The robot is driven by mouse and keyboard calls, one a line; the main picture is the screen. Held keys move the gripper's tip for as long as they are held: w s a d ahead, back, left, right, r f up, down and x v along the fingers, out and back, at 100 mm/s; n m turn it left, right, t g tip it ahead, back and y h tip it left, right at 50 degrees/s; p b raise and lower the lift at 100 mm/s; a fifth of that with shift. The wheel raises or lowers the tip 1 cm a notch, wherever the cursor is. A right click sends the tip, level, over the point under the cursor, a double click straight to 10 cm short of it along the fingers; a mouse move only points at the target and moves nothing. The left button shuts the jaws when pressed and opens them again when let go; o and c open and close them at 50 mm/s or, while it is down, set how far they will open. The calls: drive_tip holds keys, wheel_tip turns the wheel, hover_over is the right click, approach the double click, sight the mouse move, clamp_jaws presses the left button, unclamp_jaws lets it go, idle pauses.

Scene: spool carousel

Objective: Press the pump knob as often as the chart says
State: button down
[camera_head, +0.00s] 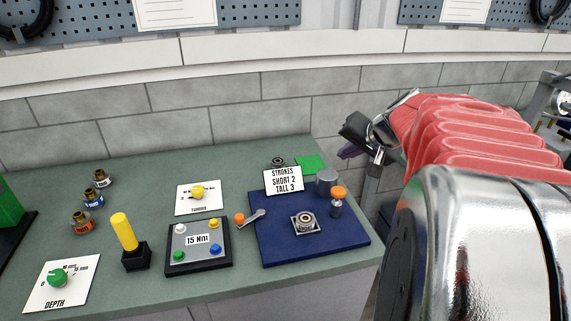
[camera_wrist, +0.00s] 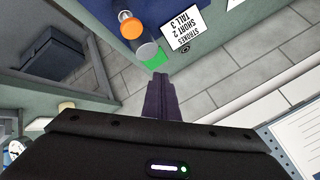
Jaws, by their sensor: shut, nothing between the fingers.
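The pump knob is an orange cap (camera_head: 338,192) on a short grey post at the right of the blue mat (camera_head: 350,238); an orange cap also shows at the top of the wrist view (camera_wrist: 130,25). A white chart (camera_head: 283,180) behind the mat reads "STROKES SHORT 2 TALL 3"; it shows again in the wrist view (camera_wrist: 190,27). My gripper (camera_head: 348,152) is up beyond the table's right end, above and apart from the knob. Its dark purple fingers (camera_wrist: 160,92) are together and empty.
A grey cylinder (camera_head: 326,182) stands close behind the knob. On the mat are a square metal fitting (camera_head: 306,222) and an orange-ended lever (camera_head: 255,216). A green pad (camera_head: 311,164) lies behind. A "15 Nm" button box (camera_head: 198,263) and yellow-handled stick (camera_head: 124,232) stand left.

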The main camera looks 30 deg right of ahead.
sight(338, 190)
drive_tip(key=shift+f, duration=0.1)
drive_tip(key=shift+f, duration=4.3)
drive_tip(key=shift+f, duration=1.65)
idle(0.7)
idle(0.3)
drive_tip(key=shift+r, duration=1.7)
